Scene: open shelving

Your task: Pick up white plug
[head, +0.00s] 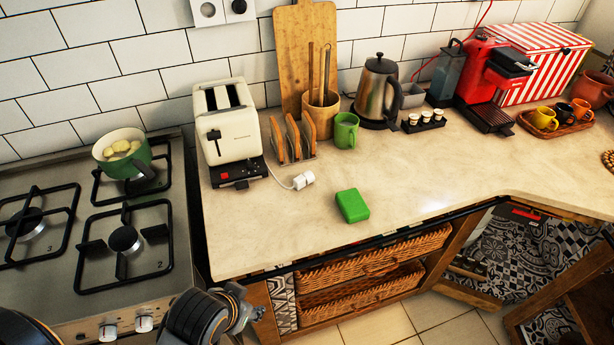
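The white plug (304,180) lies on the beige countertop (430,185), in front of the toast rack. Its thin white cord leads left toward the cream toaster (228,125). Part of my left arm shows at the bottom left, in front of the counter's lower left corner. The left gripper (247,311) is at its end, well below the plug in the picture and apart from it. Its fingers are not clear enough to tell whether they are open. My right gripper is not in view.
A green block (352,206) lies right of the plug near the front edge. A wooden toast rack (294,140), green mug (346,131) and kettle (379,92) stand behind. A stove with a green pot (126,161) is at left. The counter's middle right is clear.

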